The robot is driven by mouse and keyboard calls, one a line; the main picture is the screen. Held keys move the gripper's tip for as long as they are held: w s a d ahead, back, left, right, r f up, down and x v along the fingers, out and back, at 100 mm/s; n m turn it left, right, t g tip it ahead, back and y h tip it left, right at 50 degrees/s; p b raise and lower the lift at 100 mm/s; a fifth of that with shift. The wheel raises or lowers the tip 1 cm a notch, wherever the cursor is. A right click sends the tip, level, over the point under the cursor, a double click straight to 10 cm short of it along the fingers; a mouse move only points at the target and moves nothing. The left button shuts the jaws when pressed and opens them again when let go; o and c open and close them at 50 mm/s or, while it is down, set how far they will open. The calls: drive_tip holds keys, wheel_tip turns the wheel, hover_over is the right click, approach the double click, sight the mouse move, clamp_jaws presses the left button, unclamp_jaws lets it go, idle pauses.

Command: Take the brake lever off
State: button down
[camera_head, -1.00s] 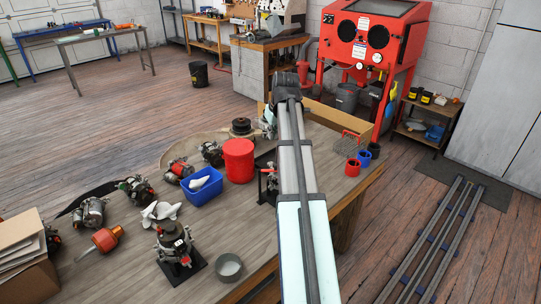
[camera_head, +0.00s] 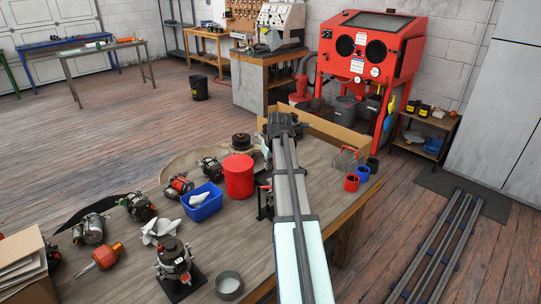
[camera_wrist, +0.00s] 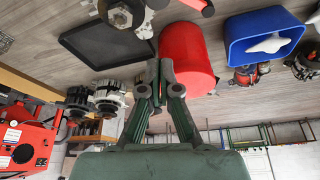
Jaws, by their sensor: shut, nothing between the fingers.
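My gripper (camera_wrist: 160,72) shows in the wrist view with its two dark fingers together and nothing between them. I cannot make out the brake lever with certainty. A dark bar with a red end (camera_wrist: 205,8) is cut off at the top of the wrist view, beside a metal machine part (camera_wrist: 122,12). Both appear apart from my fingers. In the head view an alternator on a black stand (camera_head: 174,262) stands at the front of the workbench (camera_head: 130,288). Another dark stand (camera_head: 264,200) is partly hidden behind my arm.
A red bucket (camera_head: 238,177) and a blue bin (camera_head: 202,208) stand left of my arm. Several alternators line the bench's left side. A black tray (camera_wrist: 106,42) lies near my fingers in the wrist view. Small cups (camera_head: 352,183) stand at the right edge.

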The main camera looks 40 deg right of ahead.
drive_tip(key=shift+s+a+f+p, duration=0.25)
drive_tip(key=shift+s+f+p, duration=0.65)
drive_tip(key=shift+s+f, duration=0.45)
drive_tip(key=shift+s, duration=0.25)
drive_tip(key=shift+s, duration=0.15)
